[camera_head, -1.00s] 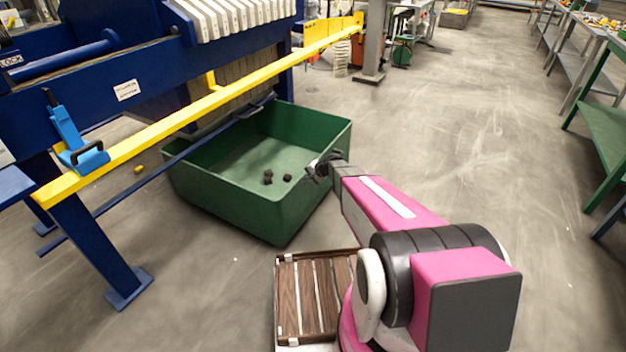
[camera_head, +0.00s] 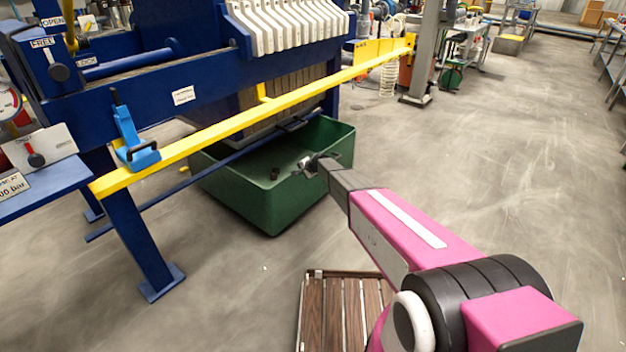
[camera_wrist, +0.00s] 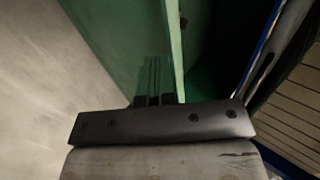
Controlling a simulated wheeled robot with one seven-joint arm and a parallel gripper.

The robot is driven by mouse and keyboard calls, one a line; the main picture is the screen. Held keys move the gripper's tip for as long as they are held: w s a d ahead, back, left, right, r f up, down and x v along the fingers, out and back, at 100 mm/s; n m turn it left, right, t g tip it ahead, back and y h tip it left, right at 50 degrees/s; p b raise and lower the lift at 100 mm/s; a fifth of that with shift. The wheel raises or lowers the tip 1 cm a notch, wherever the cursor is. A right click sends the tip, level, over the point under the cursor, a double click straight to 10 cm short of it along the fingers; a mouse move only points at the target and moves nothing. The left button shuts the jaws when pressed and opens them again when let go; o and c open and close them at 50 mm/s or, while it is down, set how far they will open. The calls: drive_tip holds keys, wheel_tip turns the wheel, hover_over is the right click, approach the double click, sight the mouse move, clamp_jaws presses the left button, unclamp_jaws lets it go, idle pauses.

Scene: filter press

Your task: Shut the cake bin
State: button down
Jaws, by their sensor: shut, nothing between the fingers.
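The green cake bin (camera_head: 262,198) stands on the floor, partly under the blue filter press (camera_head: 140,72). Its right part sticks out past the yellow bar (camera_head: 245,115), and its far left part is hidden beneath the press. A few dark lumps lie inside it. My gripper (camera_head: 303,166) is shut and empty at the bin's right side, near the rim. In the wrist view, the gripper fingers (camera_wrist: 154,92) are close against the outer face of the bin wall (camera_wrist: 125,45), just below the rim. I cannot tell whether they touch.
A blue leg (camera_head: 145,235) of the press stands at the left. A blue latch-like handle (camera_head: 133,140) sits on the yellow bar. A grey post (camera_head: 424,55) stands behind the bin.

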drive_tip(key=w+a, duration=0.8)
drive_tip(key=a, duration=0.3)
drive_tip(key=w+a, duration=0.9)
drive_tip(key=a, duration=0.3)
drive_tip(key=shift+a, duration=0.25)
drive_tip(key=shift+w+a, duration=0.1)
drive_tip(key=shift+w, duration=0.1)
